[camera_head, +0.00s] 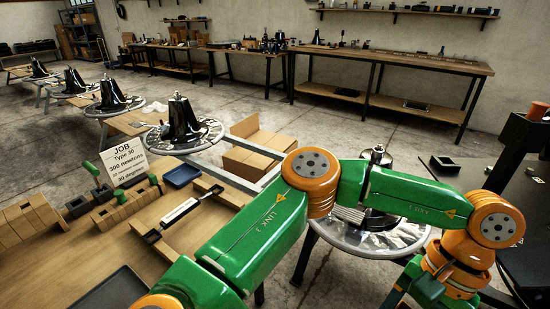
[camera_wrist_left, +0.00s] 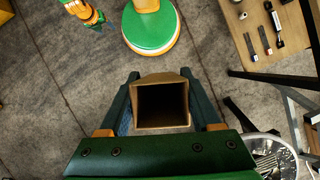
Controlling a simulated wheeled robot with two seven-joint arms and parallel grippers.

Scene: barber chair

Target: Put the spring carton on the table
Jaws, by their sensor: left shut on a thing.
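The spring carton (camera_wrist_left: 161,104) shows in the left wrist view as an open-ended, square brown cardboard box with a dark inside. My left gripper (camera_wrist_left: 162,108) is shut on it, with one finger along each side. Bare floor lies beneath it in that view. In the head view my left arm reaches across to the right, and the carton cannot be made out there. The wooden table (camera_head: 75,262) is at the lower left of the head view. A part of my right arm (camera_wrist_left: 86,13) seems to show at the wrist view's upper left; its jaws are unclear.
The table carries a job card (camera_head: 128,165), a blue tray (camera_head: 182,176), wooden blocks and tools. An open cardboard box (camera_head: 252,150) stands beyond it. A round chair base (camera_head: 375,240) is behind my left arm. A dark stand (camera_head: 515,150) is at the right.

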